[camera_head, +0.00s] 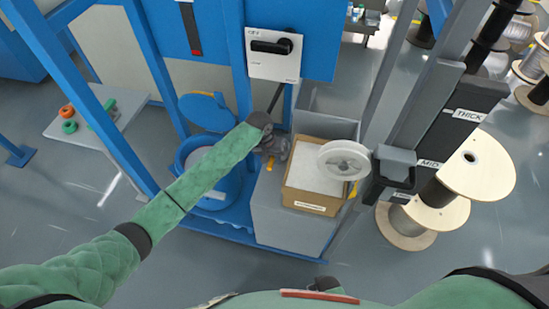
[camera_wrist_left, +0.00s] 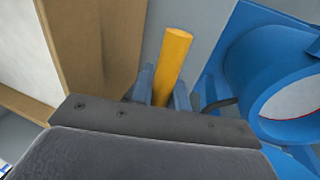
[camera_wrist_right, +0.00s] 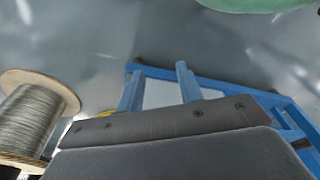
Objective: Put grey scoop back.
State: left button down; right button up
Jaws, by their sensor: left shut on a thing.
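My left gripper (camera_head: 272,152) is over the grey cabinet's left edge, between the blue bucket and the cardboard box. In the left wrist view its blue fingers (camera_wrist_left: 164,88) are shut around a yellow-orange handle (camera_wrist_left: 171,58). The handle appears to belong to the scoop; I cannot make out a grey scoop bowl. The blue bucket (camera_head: 226,190) stands left of the gripper. In the left wrist view the bucket (camera_wrist_left: 290,112) is at the right. My right gripper (camera_wrist_right: 160,84) is open, with nothing between its fingers.
The cardboard box (camera_head: 312,208) holds white material and sits on the grey cabinet (camera_head: 283,228). A yellow piece (camera_head: 353,189) shows beside the box. Blue frame posts (camera_head: 152,85) stand left. Wooden cable reels (camera_head: 475,165) are at right.

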pick_arm(q)
jog(key=c, duration=1.4)
grip_release()
jog(key=shift+f, duration=0.1)
jog(key=shift+o, duration=0.2)
pick_arm(e)
jog(key=shift+f, duration=0.1)
